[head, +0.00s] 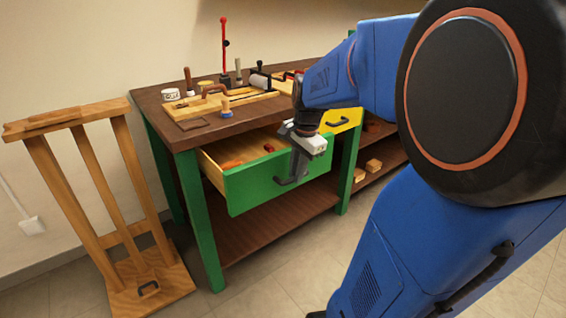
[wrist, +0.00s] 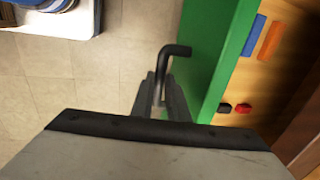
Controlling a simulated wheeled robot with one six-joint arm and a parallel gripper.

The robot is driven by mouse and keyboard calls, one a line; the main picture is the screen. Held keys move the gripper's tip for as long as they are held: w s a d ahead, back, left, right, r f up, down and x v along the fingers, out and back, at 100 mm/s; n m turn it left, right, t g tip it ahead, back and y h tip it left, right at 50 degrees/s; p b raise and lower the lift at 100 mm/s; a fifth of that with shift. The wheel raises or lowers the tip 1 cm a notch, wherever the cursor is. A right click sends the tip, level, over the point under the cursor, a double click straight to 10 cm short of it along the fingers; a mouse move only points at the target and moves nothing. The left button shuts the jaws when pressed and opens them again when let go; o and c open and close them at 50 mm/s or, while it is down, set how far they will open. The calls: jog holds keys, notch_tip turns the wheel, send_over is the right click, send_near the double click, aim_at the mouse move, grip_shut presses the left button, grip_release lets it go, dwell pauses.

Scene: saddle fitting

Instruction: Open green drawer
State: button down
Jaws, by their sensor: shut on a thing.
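The green drawer (head: 262,188) is pulled out from the left part of the workbench, and its wooden inside shows. In the wrist view its green front (wrist: 218,60) runs down the right of centre. A dark handle (head: 291,181) is on the front; its bent end (wrist: 176,50) shows in the wrist view. My gripper (head: 297,165) is in front of the drawer, and its fingers (wrist: 161,95) are shut on the handle. The fingers hide part of the handle.
The workbench (head: 185,138) has a brown top with several tools. A yellow drawer front (head: 344,120) is to the right. A wooden stand (head: 92,200) is on the left. Inside the drawer lie blue (wrist: 253,36), orange (wrist: 270,40) and red (wrist: 243,108) items. The floor in front is clear.

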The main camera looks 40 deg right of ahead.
jog(key=shift+s+d, duration=0.1)
jog(key=shift+s, duration=2.65)
jog(key=c, duration=1.7)
grip_release()
jog(key=s+r, duration=0.1)
jog(key=r, duration=0.4)
jog(key=s+r, duration=0.1)
jog(key=r, duration=0.5)
jog(key=s+r, duration=0.1)
jog(key=r, duration=0.5)
jog(key=s+a+f+n+t, duration=0.1)
jog(key=s+a+f+n, duration=0.1)
jog(key=a+f+n, duration=0.3)
jog(key=s+a+f+n+t, duration=0.1)
jog(key=s+a+f+n, duration=0.1)
jog(key=a+f+n, duration=0.3)
jog(key=s+a+f+n, duration=0.3)
jog(key=a+f+n, duration=0.3)
jog(key=f+n, duration=0.1)
jog(key=shift+a+f+t, duration=0.1)
jog(key=shift+f+t, duration=0.3)
